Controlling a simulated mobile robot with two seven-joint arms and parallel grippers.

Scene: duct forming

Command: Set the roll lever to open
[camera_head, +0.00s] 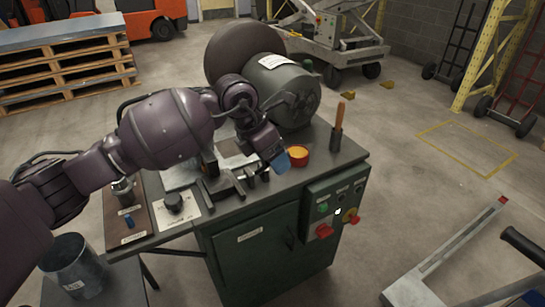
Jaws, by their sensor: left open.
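My left arm reaches in from the left over the green machine cabinet (264,240). Its gripper (277,160) is open, low over the cabinet top, with a blue fingertip showing just left of an orange-filled red dish. No lever can be read as the roll lever for certain. A black knob (174,202) stands on a white labelled plate, and a small blue-topped control (128,221) sits on a brown board at the left. A wooden-handled tool (338,120) stands upright at the back right. My arm hides part of the machine top. My right gripper is out of view.
The red dish (298,156) is close beside the gripper. A dark motor-like drum (283,88) stands behind it. A dark metal cup (72,265) stands at lower left.

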